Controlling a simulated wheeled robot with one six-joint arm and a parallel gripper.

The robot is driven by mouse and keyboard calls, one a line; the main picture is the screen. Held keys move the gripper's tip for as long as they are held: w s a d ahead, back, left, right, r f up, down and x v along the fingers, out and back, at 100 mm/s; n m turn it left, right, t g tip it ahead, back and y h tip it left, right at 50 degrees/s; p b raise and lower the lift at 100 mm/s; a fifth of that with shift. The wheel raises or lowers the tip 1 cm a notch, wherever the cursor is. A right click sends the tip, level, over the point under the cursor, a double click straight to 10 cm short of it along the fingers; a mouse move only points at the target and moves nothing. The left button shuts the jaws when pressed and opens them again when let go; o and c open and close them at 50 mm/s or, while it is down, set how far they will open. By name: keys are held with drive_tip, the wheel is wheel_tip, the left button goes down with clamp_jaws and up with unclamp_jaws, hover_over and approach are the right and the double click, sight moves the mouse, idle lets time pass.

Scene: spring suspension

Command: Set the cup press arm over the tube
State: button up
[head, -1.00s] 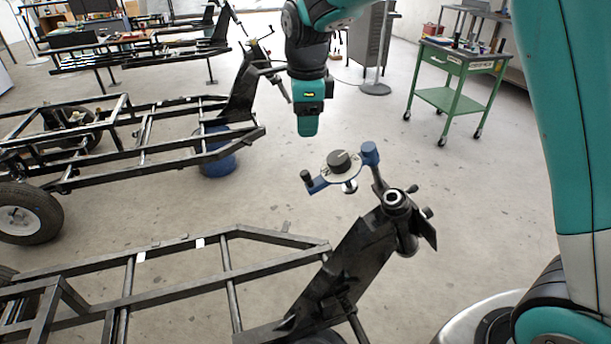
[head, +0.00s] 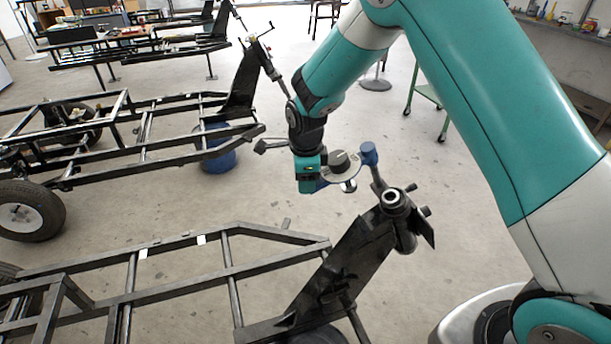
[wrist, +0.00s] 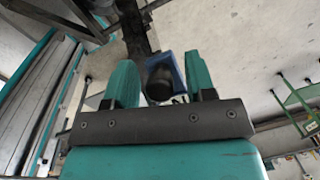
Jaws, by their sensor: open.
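The cup press arm (head: 366,155) is a blue arm with a dark grey round press in its middle and a blue pivot at its right end. It sits swung out to the left of the tube (head: 392,197), an upright dark tube with a light ring on top of the black frame upright. My gripper (head: 308,185) is at the arm's left end, hiding it in the head view. In the wrist view, my gripper's (wrist: 160,75) fingers are open on either side of the dark handle knob (wrist: 158,84) with blue behind it. Contact is not clear.
The black chassis frame (head: 228,265) runs along the front left. Another chassis with a wheel (head: 30,215) stands behind it, near a blue bucket (head: 218,157). The concrete floor between is clear.

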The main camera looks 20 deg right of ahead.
clamp_jaws()
drive_tip(key=shift+s, duration=0.1)
